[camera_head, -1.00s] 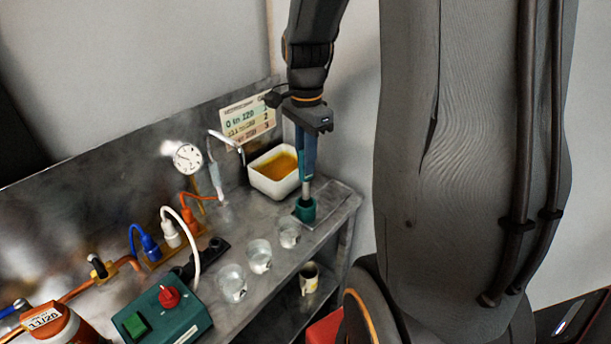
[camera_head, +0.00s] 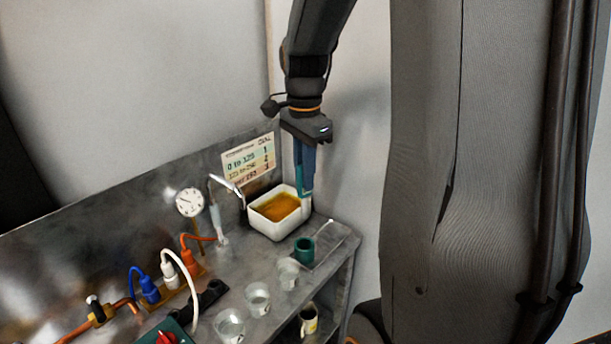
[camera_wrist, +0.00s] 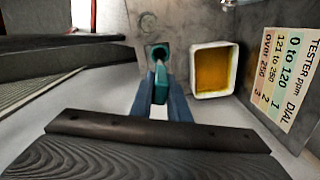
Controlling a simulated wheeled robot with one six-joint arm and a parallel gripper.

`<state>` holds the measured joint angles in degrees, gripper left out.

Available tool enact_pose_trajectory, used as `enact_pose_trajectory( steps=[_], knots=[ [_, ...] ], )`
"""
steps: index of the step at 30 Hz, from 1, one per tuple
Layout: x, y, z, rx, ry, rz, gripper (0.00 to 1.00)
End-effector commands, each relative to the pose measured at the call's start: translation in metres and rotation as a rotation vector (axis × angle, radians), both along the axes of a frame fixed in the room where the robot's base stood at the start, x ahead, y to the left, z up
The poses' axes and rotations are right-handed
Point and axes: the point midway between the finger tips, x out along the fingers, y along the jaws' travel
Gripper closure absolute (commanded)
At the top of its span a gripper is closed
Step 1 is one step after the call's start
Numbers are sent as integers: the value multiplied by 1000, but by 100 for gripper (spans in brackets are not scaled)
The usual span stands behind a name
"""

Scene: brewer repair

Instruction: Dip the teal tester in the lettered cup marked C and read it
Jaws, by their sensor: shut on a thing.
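My gripper (camera_head: 307,188) is shut on the teal tester (camera_head: 298,178), holding it upright with its pale tip down. The tester also shows between the blue fingers in the wrist view (camera_wrist: 160,88). It is above the bench, near the white tub's right corner in the head view. The round teal holder (camera_head: 305,250) stands below it, with its dark opening empty; it also shows in the wrist view (camera_wrist: 159,53). Three clear cups stand in a row: a near one (camera_head: 229,326), a middle one (camera_head: 258,300) and a far one (camera_head: 288,274). I cannot read their letters.
A white tub (camera_head: 272,229) of amber liquid stands behind the holder. A tester chart (camera_head: 249,162) is on the back wall, readable in part. A gauge (camera_head: 190,203), hoses and a green box (camera_head: 170,338) are at left. A mug (camera_head: 308,321) sits on the lower shelf.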

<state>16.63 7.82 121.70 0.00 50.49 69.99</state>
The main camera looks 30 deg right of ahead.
Motion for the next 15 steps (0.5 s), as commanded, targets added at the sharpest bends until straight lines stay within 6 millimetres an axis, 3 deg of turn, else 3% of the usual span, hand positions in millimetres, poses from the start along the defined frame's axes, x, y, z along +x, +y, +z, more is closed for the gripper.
enact_pose_trajectory(
  steps=[15],
  knots=[
    [0, 0, 30, 0, 0, 0, 100]
  ],
)
